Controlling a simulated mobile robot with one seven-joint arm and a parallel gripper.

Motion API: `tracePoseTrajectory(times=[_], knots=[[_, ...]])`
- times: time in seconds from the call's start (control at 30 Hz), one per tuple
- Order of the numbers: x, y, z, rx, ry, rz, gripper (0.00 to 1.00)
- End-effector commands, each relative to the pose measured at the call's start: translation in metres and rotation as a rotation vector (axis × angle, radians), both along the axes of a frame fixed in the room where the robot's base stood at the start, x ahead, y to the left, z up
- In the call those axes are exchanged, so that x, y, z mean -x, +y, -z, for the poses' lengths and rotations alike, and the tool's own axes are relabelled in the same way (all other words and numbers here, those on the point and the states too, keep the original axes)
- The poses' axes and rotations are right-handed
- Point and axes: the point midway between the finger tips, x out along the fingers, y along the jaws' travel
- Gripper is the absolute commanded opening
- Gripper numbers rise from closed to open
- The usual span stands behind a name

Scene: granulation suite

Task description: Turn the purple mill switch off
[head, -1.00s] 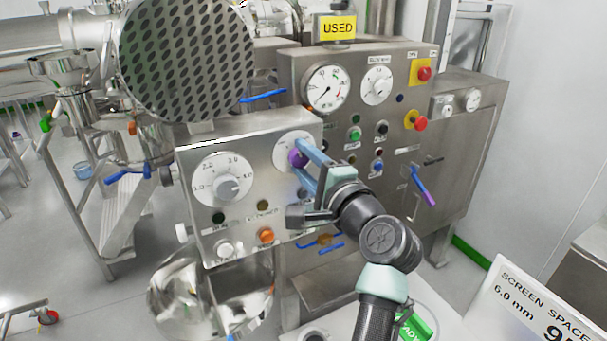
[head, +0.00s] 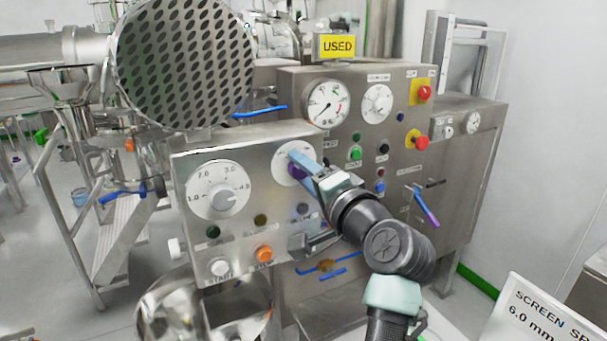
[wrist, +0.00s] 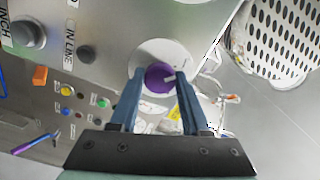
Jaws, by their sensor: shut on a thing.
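The purple mill switch (wrist: 158,78) is a round knob on a white dial plate, with a pale pointer mark. It sits at the upper right of the steel mill panel (head: 255,150). In the head view the purple knob (head: 294,170) is mostly hidden behind my fingers. My gripper (wrist: 160,80) has its two blue fingers on either side of the knob and is shut on it. My gripper also shows in the head view (head: 296,163), reaching in from the right. The lettering on the switch's dial is too small to read.
The panel also has a speed dial (head: 222,198), a white button (head: 219,267) and an orange button (head: 264,253). A taller cabinet with red stop buttons (head: 421,143) stands behind at the right. A perforated screen (head: 185,62) hangs above the panel.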

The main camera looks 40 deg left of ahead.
Motion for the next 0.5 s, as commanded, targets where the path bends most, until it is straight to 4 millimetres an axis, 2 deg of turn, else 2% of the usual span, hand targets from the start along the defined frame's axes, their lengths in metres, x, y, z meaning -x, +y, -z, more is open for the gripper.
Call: tracePoseTrajectory(times=[0.27,0.3,0.47,0.5], knots=[[-0.0002,-0.0003,0.0009,0.004,-0.003,0.001,0.0],[-0.0002,-0.0003,0.0009,0.004,-0.003,0.001,0.49],[-0.0002,-0.0002,0.0007,0.003,-0.002,0.001,0.77],[-0.0002,-0.0002,0.0007,0.003,-0.001,0.001,0.77]])
